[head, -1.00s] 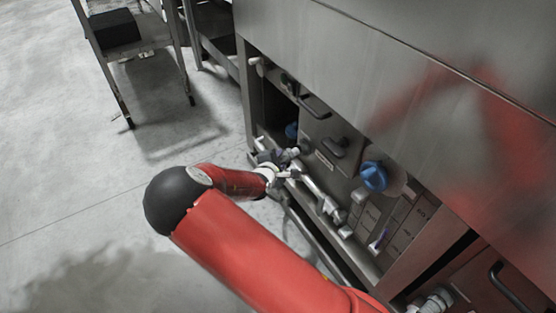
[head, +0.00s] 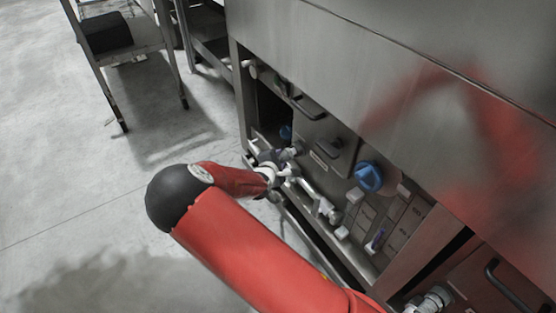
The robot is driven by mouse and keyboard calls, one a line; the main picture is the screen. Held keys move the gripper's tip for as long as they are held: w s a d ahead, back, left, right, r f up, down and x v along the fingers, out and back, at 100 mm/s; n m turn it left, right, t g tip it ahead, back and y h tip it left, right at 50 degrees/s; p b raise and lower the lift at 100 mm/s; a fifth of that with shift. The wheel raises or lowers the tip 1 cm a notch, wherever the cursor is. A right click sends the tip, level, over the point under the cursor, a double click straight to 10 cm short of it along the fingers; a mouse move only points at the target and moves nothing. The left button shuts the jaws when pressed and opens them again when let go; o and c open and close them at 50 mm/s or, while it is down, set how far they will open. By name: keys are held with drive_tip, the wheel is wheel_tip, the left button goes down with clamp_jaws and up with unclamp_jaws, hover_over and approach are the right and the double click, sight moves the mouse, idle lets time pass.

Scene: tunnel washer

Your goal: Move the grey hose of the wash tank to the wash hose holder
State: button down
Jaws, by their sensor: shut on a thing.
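My gripper (head: 284,170) is at the front of the steel washer, low in its open bay. It looks small here and its fingers are partly hidden by my wrist. It is shut on what looks like the light grey hose (head: 309,190), whose line runs from the fingers down to the right along the bay. A grey fitting (head: 291,153) sits just above the fingers; I cannot tell whether it belongs to the hose. I cannot make out the wash hose holder for certain.
A blue round knob (head: 369,177) and dark handles (head: 329,149) stick out of the washer front right of my gripper. The steel washer cover (head: 400,90) overhangs the bay. A metal cart (head: 140,47) stands at the upper left. The floor at left is clear.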

drive_tip(key=shift+w+d, duration=0.25)
drive_tip(key=shift+d, duration=0.05)
idle(0.4)
drive_tip(key=c, duration=1)
unclamp_jaws()
